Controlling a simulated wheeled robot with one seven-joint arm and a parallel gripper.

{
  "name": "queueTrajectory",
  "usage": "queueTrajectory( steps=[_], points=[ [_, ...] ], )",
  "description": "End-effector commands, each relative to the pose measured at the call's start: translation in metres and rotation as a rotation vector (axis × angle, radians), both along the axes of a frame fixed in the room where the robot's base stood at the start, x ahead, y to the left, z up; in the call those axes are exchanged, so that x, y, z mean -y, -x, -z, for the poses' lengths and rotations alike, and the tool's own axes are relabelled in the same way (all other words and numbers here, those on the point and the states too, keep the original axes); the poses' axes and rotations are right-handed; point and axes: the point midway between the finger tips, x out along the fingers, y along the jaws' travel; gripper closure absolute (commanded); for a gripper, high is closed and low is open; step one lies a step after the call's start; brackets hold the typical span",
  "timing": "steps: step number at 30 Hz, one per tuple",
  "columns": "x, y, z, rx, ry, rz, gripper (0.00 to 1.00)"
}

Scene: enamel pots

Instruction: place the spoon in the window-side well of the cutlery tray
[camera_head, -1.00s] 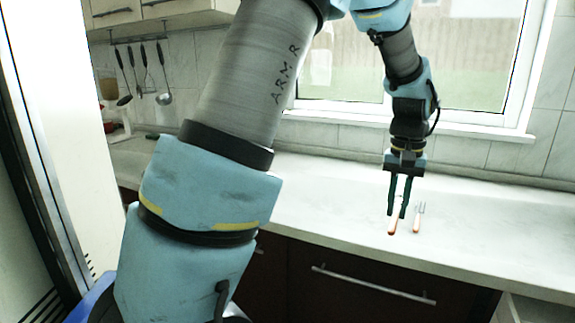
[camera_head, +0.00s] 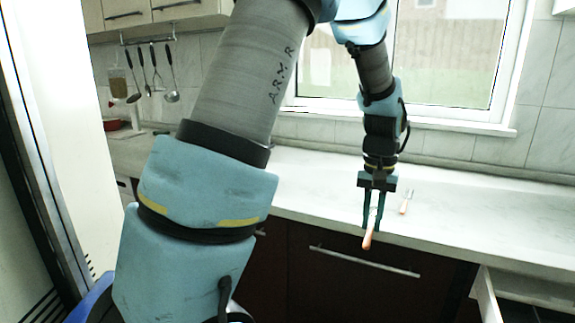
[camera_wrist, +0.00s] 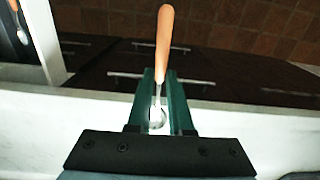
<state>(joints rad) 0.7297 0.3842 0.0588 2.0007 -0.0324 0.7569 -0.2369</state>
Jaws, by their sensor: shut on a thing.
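The spoon (camera_wrist: 164,45) has an orange handle and a shiny metal bowl. My gripper (camera_wrist: 160,98) is shut on its metal end, with the bowl between the dark green fingers and the handle sticking out beyond them. In the head view my gripper (camera_head: 372,222) is over the counter's front edge, and the spoon's orange handle (camera_head: 368,240) hangs out below the fingertips. I cannot make out the cutlery tray clearly. An open drawer (camera_head: 487,297) shows at the lower right, its inside mostly cut off. It also shows at the left of the wrist view (camera_wrist: 48,40).
A fork (camera_head: 405,203) with an orange handle lies on the white counter (camera_head: 460,215), right of my gripper. The window (camera_head: 450,60) is behind the counter. Dark drawer fronts (camera_head: 340,285) with bar handles are below. The counter's right side is clear.

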Motion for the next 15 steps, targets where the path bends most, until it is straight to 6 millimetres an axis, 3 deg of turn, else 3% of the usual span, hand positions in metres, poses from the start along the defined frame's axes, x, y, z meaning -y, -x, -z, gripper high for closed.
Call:
queueTrajectory(
  steps=[8, 15],
  points=[
    [-0.067, -0.009, 0.051, -0.006, -0.005, -0.098, 1.00],
    [-0.165, -0.023, 0.125, -0.009, -0.006, -0.242, 1.00]
  ],
)
